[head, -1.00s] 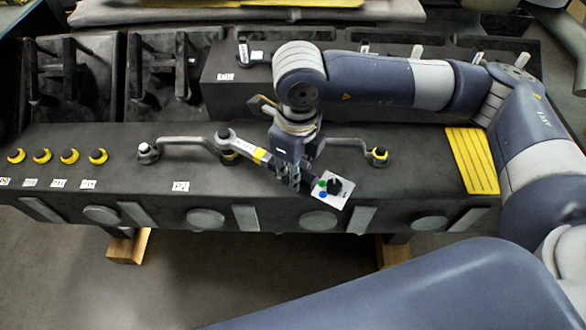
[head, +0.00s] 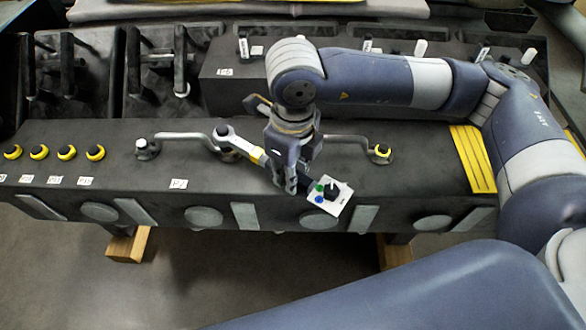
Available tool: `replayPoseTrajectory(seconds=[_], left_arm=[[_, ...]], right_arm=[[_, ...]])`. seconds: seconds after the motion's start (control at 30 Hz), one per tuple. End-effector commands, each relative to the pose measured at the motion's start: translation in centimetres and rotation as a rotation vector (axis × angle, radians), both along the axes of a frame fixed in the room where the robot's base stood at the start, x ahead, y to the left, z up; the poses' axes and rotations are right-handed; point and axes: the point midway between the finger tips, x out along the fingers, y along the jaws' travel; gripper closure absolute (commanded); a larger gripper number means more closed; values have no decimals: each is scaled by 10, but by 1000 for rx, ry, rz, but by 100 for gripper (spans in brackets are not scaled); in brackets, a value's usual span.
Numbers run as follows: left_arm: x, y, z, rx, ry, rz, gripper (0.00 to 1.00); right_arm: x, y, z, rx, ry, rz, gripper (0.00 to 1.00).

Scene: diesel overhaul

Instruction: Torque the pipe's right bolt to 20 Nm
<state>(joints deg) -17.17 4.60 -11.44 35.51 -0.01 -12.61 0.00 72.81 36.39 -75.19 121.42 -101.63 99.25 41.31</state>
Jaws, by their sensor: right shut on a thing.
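My right gripper (head: 287,183) is shut on the torque wrench (head: 249,151), around its handle. The wrench has a grey ring head, a yellow band and a white end box (head: 328,195) with green and blue buttons and a dark knob. I cannot tell whether the head sits on that bolt. A bolt (head: 142,147) stands at the pipe's left end. A second pipe (head: 352,140) ends at another yellow-rimmed bolt (head: 383,152). My left gripper is out of view.
The dark engine block (head: 110,185) carries several yellow-rimmed pieces (head: 39,152) at left and a yellow mat (head: 472,160) at right. Several tools stand on the raised dark box (head: 226,85) behind. My right arm crosses over the block.

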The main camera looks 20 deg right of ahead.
Motion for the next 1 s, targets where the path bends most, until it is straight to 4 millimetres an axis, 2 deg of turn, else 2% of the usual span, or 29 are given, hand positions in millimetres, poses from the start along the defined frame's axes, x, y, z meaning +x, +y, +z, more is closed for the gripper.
replayPoseTrajectory(seconds=[0.03,1.0], left_arm=[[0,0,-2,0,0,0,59],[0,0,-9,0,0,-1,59]], right_arm=[[-7,4,-3,3,16,24,100],[-13,14,-1,10,13,-28,100]])
